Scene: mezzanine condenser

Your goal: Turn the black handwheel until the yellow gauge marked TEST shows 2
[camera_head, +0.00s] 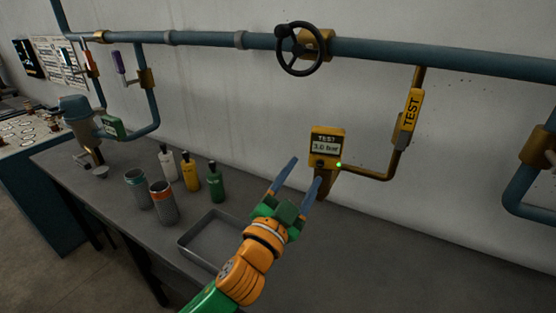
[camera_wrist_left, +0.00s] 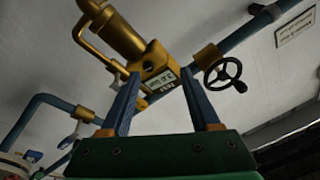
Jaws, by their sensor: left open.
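The black handwheel (camera_head: 300,48) sits on a brass valve body on the blue wall pipe. It also shows in the left wrist view (camera_wrist_left: 222,74), right of the fingers. The yellow gauge marked TEST (camera_head: 327,147) is below it on a yellow pipe branch, with a green light lit. Its display reads about 3 bar; the decimal is hard to read. My left gripper (camera_head: 305,171) is open and empty, below the handwheel and by the gauge's lower left. In the left wrist view the gauge (camera_wrist_left: 158,79) appears between the fingers. My right gripper is out of view.
A grey bench (camera_head: 90,195) runs along the wall with an empty tray (camera_head: 183,243), two open cans and several bottles. Blue pipe (camera_head: 450,58) crosses the wall. The wall around the handwheel is clear.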

